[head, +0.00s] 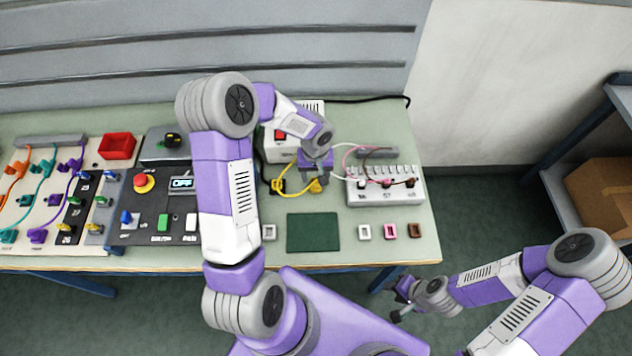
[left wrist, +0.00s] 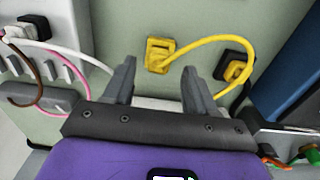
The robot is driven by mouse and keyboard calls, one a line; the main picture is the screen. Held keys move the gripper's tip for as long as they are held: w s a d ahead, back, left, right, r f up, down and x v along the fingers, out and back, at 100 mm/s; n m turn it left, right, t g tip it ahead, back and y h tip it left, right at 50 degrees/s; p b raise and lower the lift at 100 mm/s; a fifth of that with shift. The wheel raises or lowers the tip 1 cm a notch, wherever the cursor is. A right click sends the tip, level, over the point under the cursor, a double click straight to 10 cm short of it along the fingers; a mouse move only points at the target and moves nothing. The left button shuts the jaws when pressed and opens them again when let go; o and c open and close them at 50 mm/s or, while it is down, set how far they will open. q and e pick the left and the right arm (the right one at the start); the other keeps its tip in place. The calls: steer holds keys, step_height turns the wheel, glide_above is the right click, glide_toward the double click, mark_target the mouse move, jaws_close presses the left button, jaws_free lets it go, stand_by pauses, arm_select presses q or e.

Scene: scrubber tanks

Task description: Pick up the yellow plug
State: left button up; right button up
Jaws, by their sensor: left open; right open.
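The yellow plug (head: 316,186) lies on the green tabletop, with a yellow cable (head: 297,192) running left to a black socket (head: 278,186). In the left wrist view the plug (left wrist: 158,54) shows just beyond and between the fingertips, not gripped, and its cable curves to the black socket (left wrist: 235,68) on the right. My left gripper (head: 316,178) is over the plug, pointing down and partly covering it. It shows open and empty in the left wrist view (left wrist: 158,76). My right gripper (head: 399,301) hangs open and empty off the table's front right.
A white terminal strip (head: 385,192) with pink, white and brown wires stands right of the plug. A white box with a red switch (head: 281,138) stands behind. A dark green pad (head: 313,232) lies in front. Control panels (head: 150,215) fill the table's left side.

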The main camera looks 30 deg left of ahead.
mark_target(316, 180)
arm_select(q)
step_height(316, 180, down, 2)
steer(key=shift+f, duration=0.15)
jaws_close()
step_height(316, 180, up, 10)
steer(key=shift+p, duration=0.3)
stand_by(0.5)
